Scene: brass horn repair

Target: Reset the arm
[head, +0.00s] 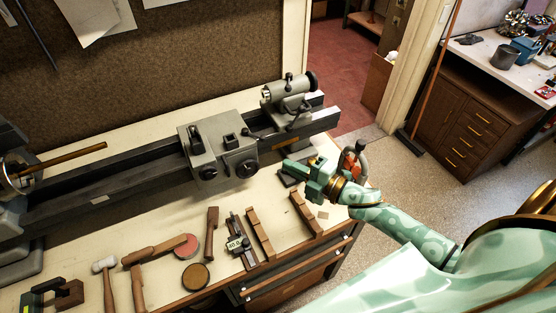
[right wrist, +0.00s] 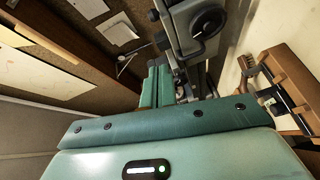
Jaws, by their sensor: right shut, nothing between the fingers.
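My right arm, pale green with brass rings, comes in from the right in the head view. Its right gripper (head: 290,167) is shut and empty, above the right part of the bench, in front of the lathe. The fingers point left toward the lathe bed. In the right wrist view the shut fingers (right wrist: 160,86) show beyond the green gripper body, with grey lathe parts behind them. My left gripper does not show in the head view.
A lathe (head: 218,150) runs along the bench (head: 228,204). In front lie a digital caliper (head: 237,243), wooden blocks (head: 261,234), a mallet (head: 160,252), a hammer (head: 107,281) and round tins (head: 195,277). A drawer cabinet (head: 465,125) stands at right, across open floor.

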